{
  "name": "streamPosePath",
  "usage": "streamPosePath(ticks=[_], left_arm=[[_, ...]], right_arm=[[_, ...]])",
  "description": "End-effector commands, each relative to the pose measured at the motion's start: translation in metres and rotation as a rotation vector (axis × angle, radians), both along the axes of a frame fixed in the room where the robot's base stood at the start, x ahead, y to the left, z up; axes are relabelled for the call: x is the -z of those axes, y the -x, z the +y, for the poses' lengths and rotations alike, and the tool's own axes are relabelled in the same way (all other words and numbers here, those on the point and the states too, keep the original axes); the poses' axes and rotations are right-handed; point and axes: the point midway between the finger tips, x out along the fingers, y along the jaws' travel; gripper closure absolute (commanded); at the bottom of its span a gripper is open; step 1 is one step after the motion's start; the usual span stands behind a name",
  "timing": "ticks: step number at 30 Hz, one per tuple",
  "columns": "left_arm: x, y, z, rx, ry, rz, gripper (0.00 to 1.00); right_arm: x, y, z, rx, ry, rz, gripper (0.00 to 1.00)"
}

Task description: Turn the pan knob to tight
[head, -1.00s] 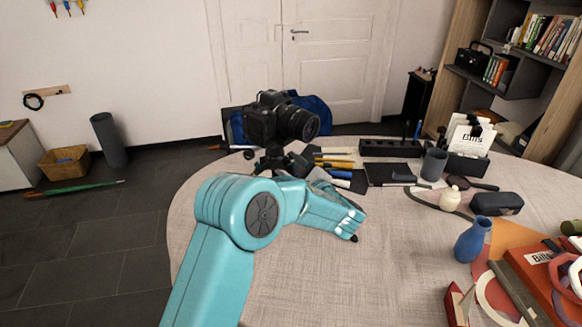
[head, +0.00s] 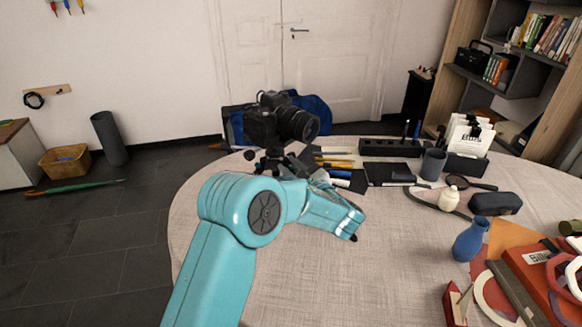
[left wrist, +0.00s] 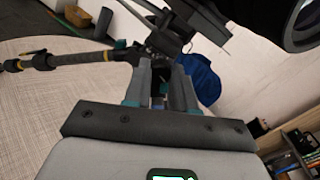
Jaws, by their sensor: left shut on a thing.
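A black camera (head: 280,122) sits on a small dark tripod (head: 272,160) at the far left of the round table. In the left wrist view the tripod's head (left wrist: 165,38) is just beyond my fingers and the camera's lens (left wrist: 300,22) is at the upper right. My left gripper (left wrist: 161,82) is shut with its grey fingers on the pan knob, right below the tripod head. The knob is mostly hidden between the fingers, so its turn cannot be read. In the head view my teal left arm hides part of the tripod. My right gripper is not in view.
Pens (head: 335,163), a black notebook (head: 390,174), a dark cup (head: 433,164) and a glasses case (head: 495,203) lie to the right of the tripod. The table's front middle is clear.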

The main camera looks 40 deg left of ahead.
Motion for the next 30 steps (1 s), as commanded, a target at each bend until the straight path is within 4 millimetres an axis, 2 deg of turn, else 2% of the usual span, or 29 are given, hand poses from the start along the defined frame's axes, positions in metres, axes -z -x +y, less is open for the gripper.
streamPosePath(ticks=[3,4,6,14,19,23,30], left_arm=[[0.001,0.000,0.000,0.000,0.001,-0.001,1.00],[0.001,0.000,0.000,0.000,0.001,-0.001,0.69],[0.001,0.000,0.000,0.000,0.001,-0.001,0.49],[0.000,0.000,-0.001,0.000,0.002,-0.002,0.49],[0.001,0.004,-0.014,0.003,0.003,-0.003,0.49],[0.001,0.014,-0.042,0.007,0.002,-0.003,0.49],[0.002,0.037,-0.102,0.005,0.001,-0.002,0.49]], right_arm=[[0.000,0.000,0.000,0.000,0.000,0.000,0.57],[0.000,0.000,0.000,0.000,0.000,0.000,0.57],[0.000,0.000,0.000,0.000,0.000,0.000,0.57],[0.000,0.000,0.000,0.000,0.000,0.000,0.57],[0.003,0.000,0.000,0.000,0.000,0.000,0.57],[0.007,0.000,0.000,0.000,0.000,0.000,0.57],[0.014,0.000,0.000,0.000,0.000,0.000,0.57]])
